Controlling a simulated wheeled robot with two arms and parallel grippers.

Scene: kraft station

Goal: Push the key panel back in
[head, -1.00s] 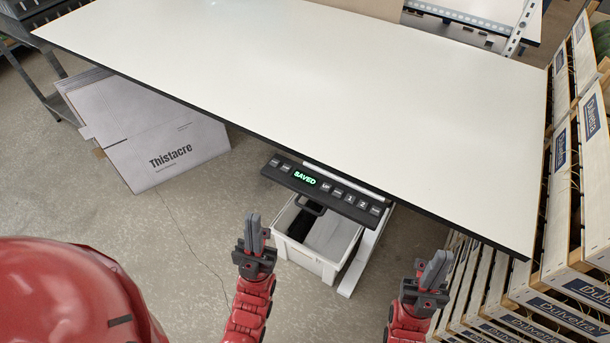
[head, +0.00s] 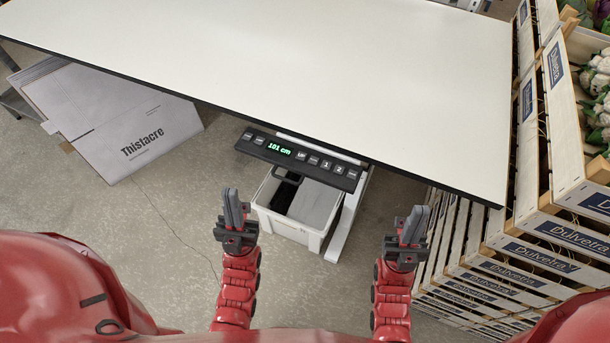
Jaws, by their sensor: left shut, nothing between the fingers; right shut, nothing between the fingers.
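The key panel (head: 319,166) is a dark bar with white-marked keys and a green display reading "101 cm". It sticks out below the front edge of the white table (head: 290,75). My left gripper (head: 232,207) is shut and empty, below and left of the panel in the picture and apart from it. My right gripper (head: 412,224) is shut and empty, below and right of the panel, also apart from it.
A white bin (head: 285,232) stands under the panel beside a white table leg (head: 346,216). A cardboard box (head: 118,148) marked "Thistacre" leans under the table at left. Wooden crates (head: 545,228) are stacked at right. The tabletop is bare.

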